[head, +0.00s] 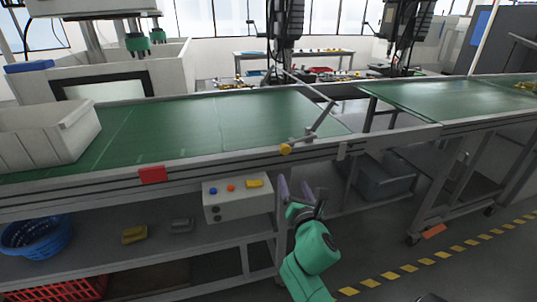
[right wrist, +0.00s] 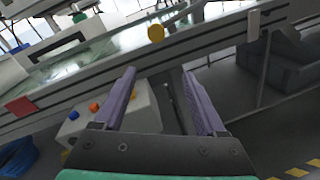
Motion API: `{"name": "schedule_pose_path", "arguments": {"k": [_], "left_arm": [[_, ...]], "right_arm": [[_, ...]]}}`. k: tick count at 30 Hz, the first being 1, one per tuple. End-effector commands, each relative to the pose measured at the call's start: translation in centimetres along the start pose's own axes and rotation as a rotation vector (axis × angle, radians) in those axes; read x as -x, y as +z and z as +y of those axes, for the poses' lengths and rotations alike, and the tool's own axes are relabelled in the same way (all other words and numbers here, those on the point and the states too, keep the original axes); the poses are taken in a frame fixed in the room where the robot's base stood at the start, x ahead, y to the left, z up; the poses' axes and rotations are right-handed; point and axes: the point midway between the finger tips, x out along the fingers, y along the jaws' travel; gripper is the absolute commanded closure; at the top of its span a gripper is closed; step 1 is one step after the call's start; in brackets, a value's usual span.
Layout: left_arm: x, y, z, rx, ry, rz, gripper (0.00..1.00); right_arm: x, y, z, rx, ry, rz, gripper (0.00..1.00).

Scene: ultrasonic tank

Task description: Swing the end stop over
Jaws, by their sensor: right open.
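The end stop (head: 318,123) is a thin grey bar lying at a slant over the right end of the left green conveyor, with a second thin rod meeting its far end. A yellow round knob (head: 285,149) sits at its near end on the conveyor's front rail. The knob also shows in the right wrist view (right wrist: 156,33), beyond the fingertips. My right gripper (head: 294,187) has purple fingers and is in front of and below the rail, apart from the knob. In the right wrist view its fingers (right wrist: 158,78) are spread with nothing between them. My left gripper is not in view.
A white control box (head: 238,200) with coloured buttons stands under the conveyor, close to my right gripper. A red block (head: 152,174) is on the front rail. A white bin (head: 45,133) stands on the belt's left end. A second conveyor (head: 450,98) is to the right, past a gap.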

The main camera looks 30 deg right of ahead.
Motion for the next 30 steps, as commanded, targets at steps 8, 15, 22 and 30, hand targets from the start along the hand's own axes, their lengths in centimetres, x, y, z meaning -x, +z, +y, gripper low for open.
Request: {"name": "schedule_pose_path", "arguments": {"k": [8,15,22,30], "left_arm": [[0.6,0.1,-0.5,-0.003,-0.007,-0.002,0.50],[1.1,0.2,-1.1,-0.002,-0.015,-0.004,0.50],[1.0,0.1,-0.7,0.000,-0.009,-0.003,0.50],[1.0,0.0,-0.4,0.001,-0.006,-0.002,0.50]], "right_arm": [[-2.3,2.9,0.5,0.075,0.000,-0.058,0.27],[-8.9,3.2,0.5,0.069,0.000,-0.057,0.27],[-13.3,3.2,0.5,0.069,0.001,-0.055,0.27],[-13.9,3.1,0.4,0.070,0.002,-0.053,0.27]]}}
